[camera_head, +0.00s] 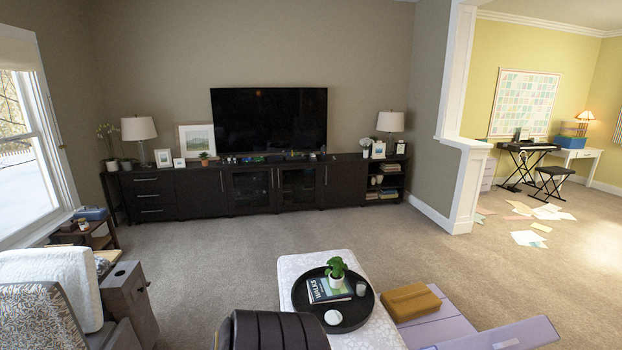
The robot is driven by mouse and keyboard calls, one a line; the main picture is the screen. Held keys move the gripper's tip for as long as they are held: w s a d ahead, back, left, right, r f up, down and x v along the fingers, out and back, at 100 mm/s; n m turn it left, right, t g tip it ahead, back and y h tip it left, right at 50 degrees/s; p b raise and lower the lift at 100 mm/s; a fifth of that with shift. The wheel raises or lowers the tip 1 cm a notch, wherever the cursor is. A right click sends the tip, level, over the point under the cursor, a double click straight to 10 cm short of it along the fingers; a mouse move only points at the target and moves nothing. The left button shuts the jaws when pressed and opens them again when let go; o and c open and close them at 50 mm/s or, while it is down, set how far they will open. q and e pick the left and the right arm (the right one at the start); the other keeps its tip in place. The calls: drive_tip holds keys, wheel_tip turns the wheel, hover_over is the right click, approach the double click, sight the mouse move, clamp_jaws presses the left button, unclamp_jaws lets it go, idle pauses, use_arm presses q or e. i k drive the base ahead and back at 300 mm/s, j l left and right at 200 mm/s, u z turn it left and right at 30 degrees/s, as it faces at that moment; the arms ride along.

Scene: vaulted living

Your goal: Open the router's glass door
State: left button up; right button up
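A long dark media console (200,192) stands against the far wall. It has two glass-paned doors near its middle, a left glass door (250,187) and a right glass door (297,187). Both look shut, with slim vertical handles near where they meet. Small items show dimly behind the panes, but I cannot tell which one is the router. Neither of my grippers is in view. The console is across the room, well away from me.
A white patterned ottoman (291,267) with a round black tray (358,317) stands in front of me. A wooden block (410,302) sits beside it on a purple surface. An armchair (40,315) is at left. Open carpet (220,255) lies before the console. Papers litter the floor at right.

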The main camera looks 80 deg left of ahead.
sight(319, 167)
drive_tip(key=z, duration=0.35)
drive_tip(key=i, duration=0.4)
drive_tip(key=i+u, duration=0.3)
drive_tip(key=i, duration=0.5)
drive_tip(key=i+l+u, duration=0.15)
drive_tip(key=i+u, duration=0.15)
drive_tip(key=i, duration=2.05)
drive_tip(key=i+u, duration=0.4)
drive_tip(key=i, duration=0.45)
drive_tip(key=i+u, duration=0.3)
drive_tip(key=i, duration=0.15)
drive_tip(key=i+u, duration=0.35)
drive_tip(key=i, duration=0.15)
